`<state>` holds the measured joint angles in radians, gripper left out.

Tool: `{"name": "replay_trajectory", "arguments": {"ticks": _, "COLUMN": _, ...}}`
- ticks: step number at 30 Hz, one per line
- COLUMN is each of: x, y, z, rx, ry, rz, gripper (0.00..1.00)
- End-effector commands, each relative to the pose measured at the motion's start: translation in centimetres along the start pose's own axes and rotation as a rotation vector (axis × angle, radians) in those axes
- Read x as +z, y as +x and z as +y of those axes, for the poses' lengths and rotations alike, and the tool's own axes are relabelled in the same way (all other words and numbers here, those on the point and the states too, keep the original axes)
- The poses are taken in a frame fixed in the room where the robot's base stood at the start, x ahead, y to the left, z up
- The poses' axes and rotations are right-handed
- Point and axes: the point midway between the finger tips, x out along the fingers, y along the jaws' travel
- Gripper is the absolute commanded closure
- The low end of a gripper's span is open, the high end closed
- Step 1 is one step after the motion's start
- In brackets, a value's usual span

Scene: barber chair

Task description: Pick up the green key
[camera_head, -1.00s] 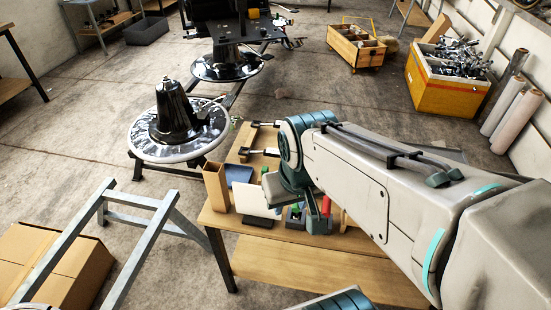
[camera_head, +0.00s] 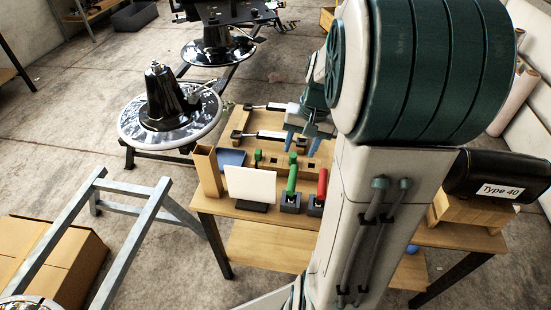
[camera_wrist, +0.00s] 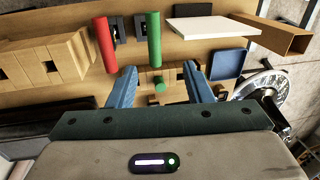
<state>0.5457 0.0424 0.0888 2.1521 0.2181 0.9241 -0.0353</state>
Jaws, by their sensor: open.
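The wooden block (camera_head: 275,163) on the table has small green pieces in it, one at its right part (camera_head: 293,158) and one at its left (camera_head: 258,155). I cannot tell which of them is the green key. In the wrist view a small green piece (camera_wrist: 160,87) shows between my fingers, in front of the wooden block (camera_wrist: 148,76). My gripper (camera_head: 300,146) is open and points down above the block; in the wrist view its blue fingers (camera_wrist: 160,80) stand apart on both sides. A longer green cylinder (camera_head: 292,178) stands in a dark base. My arm hides part of the table.
A red cylinder (camera_head: 322,186) in a dark base stands right of the green cylinder. A white panel (camera_head: 250,186), a blue tray (camera_head: 232,158) and a tall wooden box (camera_head: 208,170) are at the left. A black roll marked Type 40 (camera_head: 485,178) lies at the right.

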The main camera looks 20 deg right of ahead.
Motion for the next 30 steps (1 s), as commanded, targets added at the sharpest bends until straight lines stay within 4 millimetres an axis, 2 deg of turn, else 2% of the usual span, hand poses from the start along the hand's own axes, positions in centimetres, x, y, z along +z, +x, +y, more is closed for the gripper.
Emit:
{"name": "replay_trajectory", "arguments": {"ticks": 5, "x": -1.2, "y": 1.4, "z": 1.1, "rx": -0.017, "ry": 0.044, "rz": -0.012, "gripper": 0.54}}
{"name": "replay_trajectory", "arguments": {"ticks": 15, "x": -1.2, "y": 7.6, "z": 1.0, "rx": -0.016, "ry": 0.045, "rz": -0.014, "gripper": 0.54}}
{"name": "replay_trajectory", "arguments": {"ticks": 25, "x": -1.3, "y": 10.1, "z": 1.1, "rx": -0.016, "ry": 0.045, "rz": -0.013, "gripper": 0.54}}
{"name": "replay_trajectory", "arguments": {"ticks": 30, "x": -1.7, "y": 12.2, "z": 1.2, "rx": -0.017, "ry": 0.045, "rz": -0.014, "gripper": 0.54}}
